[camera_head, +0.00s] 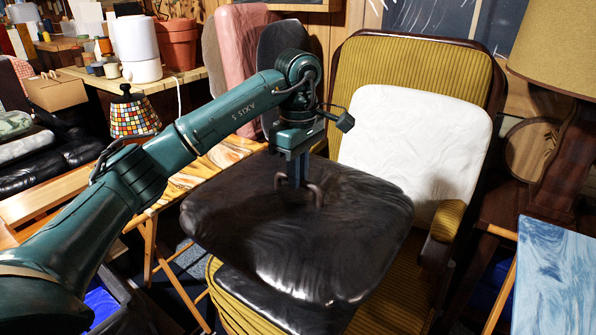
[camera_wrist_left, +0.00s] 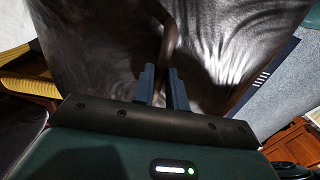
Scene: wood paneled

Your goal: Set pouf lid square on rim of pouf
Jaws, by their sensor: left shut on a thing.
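The pouf lid (camera_head: 345,240) is a broad, dark, glossy leather panel with a small looped handle (camera_head: 318,194) on top. My left gripper (camera_head: 292,185) comes down from above and is shut on that handle. In the left wrist view the lid (camera_wrist_left: 100,45) fills the upper part, and the handle (camera_wrist_left: 167,45) runs to the fingertips (camera_wrist_left: 161,85). Below the lid's front edge a second dark leather surface (camera_head: 275,305) shows, probably the pouf. The lid covers most of it, so I cannot tell whether they touch. My right gripper is not in view.
A mustard corduroy armchair (camera_head: 395,65) with a white cushion (camera_head: 415,145) stands close behind and right of the lid. A wooden folding table (camera_head: 215,165) is at its left. A blue-painted table (camera_head: 552,275) is at the lower right.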

